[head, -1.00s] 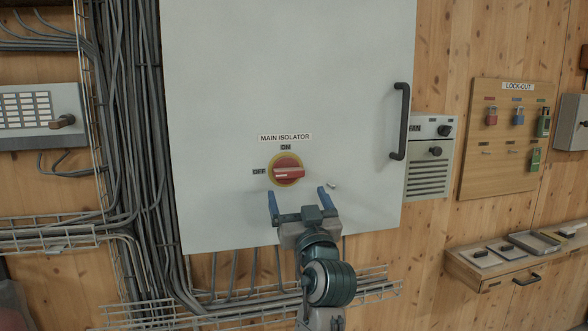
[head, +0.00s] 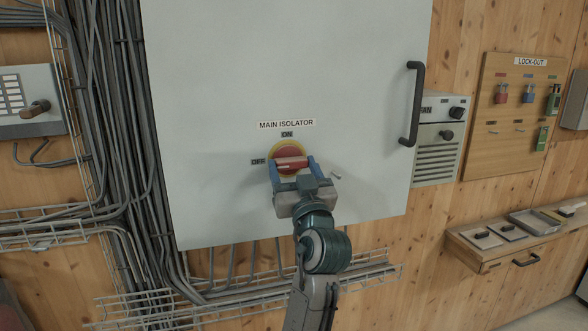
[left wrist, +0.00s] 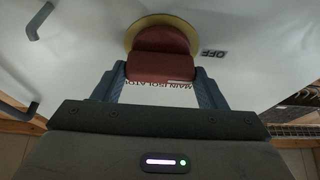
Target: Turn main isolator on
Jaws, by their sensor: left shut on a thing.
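The main isolator (head: 290,150) is a red rotary switch on a yellow disc, on the front of a grey cabinet (head: 285,60). Its red handle (head: 290,163) lies about level, in line with the OFF label (head: 258,162) to its left; the ON label (head: 287,135) is above. My left gripper (head: 293,168) reaches up from below, its blue fingers at the two ends of the handle and shut on it. In the left wrist view the red handle (left wrist: 160,67) sits between the fingers. My right gripper is not in view.
A black door handle (head: 413,105) stands out from the cabinet's right side. A fan box (head: 437,150) and a lock-out board (head: 515,115) with padlocks are further right. Cable bundles (head: 115,130) and wire trays run at the left and below. The cabinet face around the switch is clear.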

